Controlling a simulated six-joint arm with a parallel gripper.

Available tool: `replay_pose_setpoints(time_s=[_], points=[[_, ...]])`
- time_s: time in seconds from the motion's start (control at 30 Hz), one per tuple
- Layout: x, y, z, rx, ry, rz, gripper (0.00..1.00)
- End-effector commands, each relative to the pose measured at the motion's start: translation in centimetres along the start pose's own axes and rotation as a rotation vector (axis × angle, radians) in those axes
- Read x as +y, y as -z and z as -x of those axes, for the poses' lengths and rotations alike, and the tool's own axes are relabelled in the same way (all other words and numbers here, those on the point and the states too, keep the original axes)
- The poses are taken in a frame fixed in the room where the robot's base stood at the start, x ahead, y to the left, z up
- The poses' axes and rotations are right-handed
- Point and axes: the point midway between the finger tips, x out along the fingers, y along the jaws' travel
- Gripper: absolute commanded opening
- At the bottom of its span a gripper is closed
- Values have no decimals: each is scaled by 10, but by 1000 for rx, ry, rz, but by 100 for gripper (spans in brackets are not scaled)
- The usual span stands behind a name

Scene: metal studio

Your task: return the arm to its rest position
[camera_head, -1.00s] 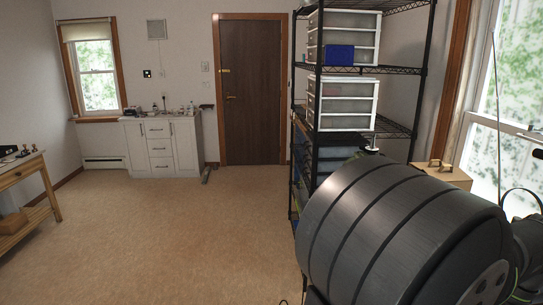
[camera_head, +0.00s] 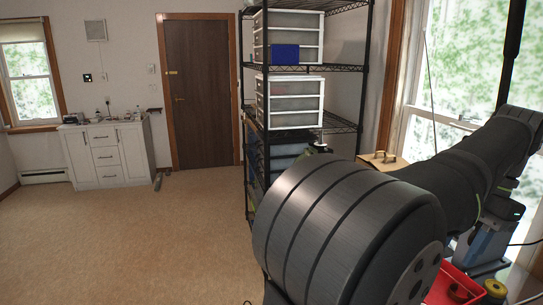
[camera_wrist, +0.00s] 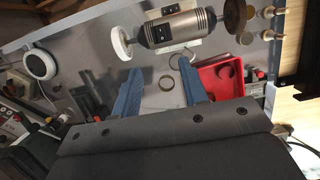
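My gripper (camera_wrist: 159,68) shows in the wrist view as two blue fingers standing well apart, with nothing held between them. A grey work surface (camera_wrist: 205,103) lies beyond the fingertips. My arm fills the lower right of the head view, with its dark ribbed housing in front and a link reaching up to the right. The gripper itself cannot be made out in the head view.
In the head view, a black wire shelf (camera_head: 300,70) stands close beside my arm. The floor (camera_head: 140,240) at left is clear.

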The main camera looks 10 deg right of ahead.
Motion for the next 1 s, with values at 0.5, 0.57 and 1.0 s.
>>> replay_pose_setpoints(time_s=[0.5,0.57,1.0], points=[[0,-1,-56,-3,-1,1,40],[0,-1,-68,-3,-1,0,40],[0,-1,-157,-3,-1,0,40]])
